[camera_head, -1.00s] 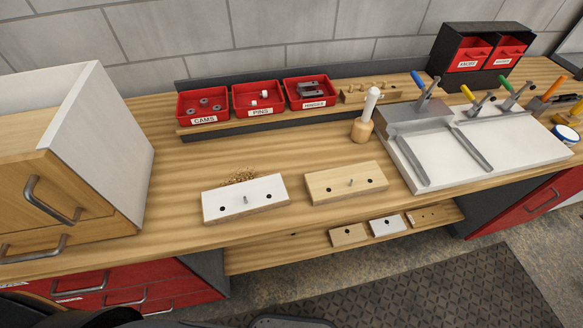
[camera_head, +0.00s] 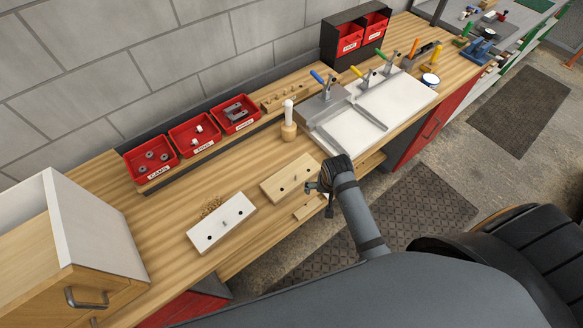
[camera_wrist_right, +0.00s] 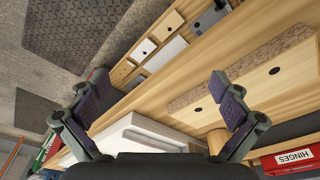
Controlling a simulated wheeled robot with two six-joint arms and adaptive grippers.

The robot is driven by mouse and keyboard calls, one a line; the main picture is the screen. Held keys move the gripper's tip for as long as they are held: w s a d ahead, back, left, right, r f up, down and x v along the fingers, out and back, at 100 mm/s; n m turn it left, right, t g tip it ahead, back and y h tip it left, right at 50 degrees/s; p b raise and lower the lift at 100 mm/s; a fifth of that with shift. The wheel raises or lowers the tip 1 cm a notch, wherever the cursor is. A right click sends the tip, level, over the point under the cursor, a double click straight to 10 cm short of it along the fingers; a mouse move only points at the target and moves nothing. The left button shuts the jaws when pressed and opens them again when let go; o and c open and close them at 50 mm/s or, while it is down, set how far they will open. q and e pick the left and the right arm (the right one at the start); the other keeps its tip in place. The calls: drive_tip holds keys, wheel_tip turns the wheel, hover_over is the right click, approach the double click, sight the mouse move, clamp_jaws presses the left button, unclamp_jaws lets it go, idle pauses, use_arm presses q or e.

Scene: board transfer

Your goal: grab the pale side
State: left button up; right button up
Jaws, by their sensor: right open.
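A pale wood board (camera_head: 290,178) with dark holes and a small pin lies flat on the bench. A white-faced board (camera_head: 221,222), also with holes and a pin, lies to its left. My right gripper (camera_head: 318,192) is at the right end of the wood board, near the bench's front edge. In the right wrist view, my right gripper (camera_wrist_right: 159,78) is open with nothing between its fingers. The wood board (camera_wrist_right: 250,77), with its rough chipboard edge, is beyond the right-hand finger there. My left gripper is not in view.
Red bins (camera_head: 194,134) stand along the back. A wooden-based white-topped tool (camera_head: 289,125) stands behind the wood board. A white clamping fixture (camera_head: 352,131) is to the right, a drawer cabinet (camera_head: 75,225) at the left. Small boards (camera_wrist_right: 168,52) lie on a lower shelf.

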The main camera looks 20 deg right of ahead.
sight(292, 176)
drive_tip(key=w+a+r+m+g+p, duration=0.1)
drive_tip(key=w+a+r+m+g, duration=0.1)
drive_tip(key=w+a+r+m, duration=0.8)
drive_tip(key=shift+n+y, duration=0.4)
drive_tip(key=shift+n, duration=0.4)
drive_tip(key=f, duration=0.4)
drive_tip(key=w+d+f, duration=0.1)
drive_tip(key=f, duration=0.2)
drive_tip(key=d+f, duration=0.1)
drive_tip(key=f, duration=0.3)
drive_tip(key=shift+w+f, duration=0.2)
drive_tip(key=shift+f, duration=0.1)
drive_tip(key=shift+r, duration=0.1)
drive_tip(key=c, duration=1.3)
